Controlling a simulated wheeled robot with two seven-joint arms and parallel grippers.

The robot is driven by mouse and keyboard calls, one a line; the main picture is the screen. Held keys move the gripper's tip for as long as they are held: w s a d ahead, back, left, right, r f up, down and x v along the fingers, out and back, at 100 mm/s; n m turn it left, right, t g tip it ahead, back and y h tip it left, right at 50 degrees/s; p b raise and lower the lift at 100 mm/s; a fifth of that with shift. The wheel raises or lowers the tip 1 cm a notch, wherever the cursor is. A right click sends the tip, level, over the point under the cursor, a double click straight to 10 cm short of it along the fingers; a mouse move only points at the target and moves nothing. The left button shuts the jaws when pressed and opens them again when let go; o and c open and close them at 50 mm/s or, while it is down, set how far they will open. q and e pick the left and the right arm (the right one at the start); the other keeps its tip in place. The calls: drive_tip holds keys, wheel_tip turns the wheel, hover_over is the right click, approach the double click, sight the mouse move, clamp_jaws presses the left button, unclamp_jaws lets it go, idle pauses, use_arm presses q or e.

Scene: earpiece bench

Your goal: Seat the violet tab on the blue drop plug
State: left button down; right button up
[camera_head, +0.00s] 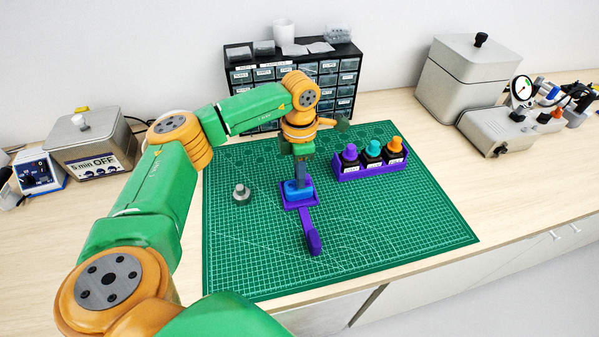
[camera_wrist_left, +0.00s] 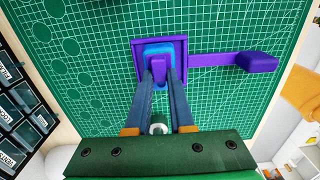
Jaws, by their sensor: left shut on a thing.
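The blue drop plug (camera_head: 291,195) sits in a violet square holder (camera_head: 317,204) with a handle reaching toward the front edge. In the left wrist view the plug (camera_wrist_left: 167,47) shows inside the holder's raised rim (camera_wrist_left: 184,52). My left gripper (camera_head: 302,184) points down over the plug. In the wrist view its fingers (camera_wrist_left: 160,78) are shut on the small violet tab (camera_wrist_left: 158,68), which overlaps the blue plug. I cannot tell whether the tab touches or is seated on it. The fingers hide part of the plug. My right gripper is not in view.
A grey knobbed piece (camera_head: 241,194) stands on the green mat (camera_head: 390,235), left of the holder. A violet rack (camera_head: 372,171) with three capped bottles stands right of it. A drawer cabinet (camera_head: 347,78) is behind. The mat's front right is clear.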

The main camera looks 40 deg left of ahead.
use_arm(q)
drive_tip(key=shift+s+f, duration=0.1)
drive_tip(key=shift+f, duration=0.25)
idle(0.8)
drive_tip(key=c, duration=0.7)
unclamp_jaws()
wheel_tip(320, 180, up, 6)
drive_tip(key=shift+r+b, duration=0.25)
drive_tip(key=shift+b, duration=0.8)
drive_tip(key=shift+r, duration=0.3)
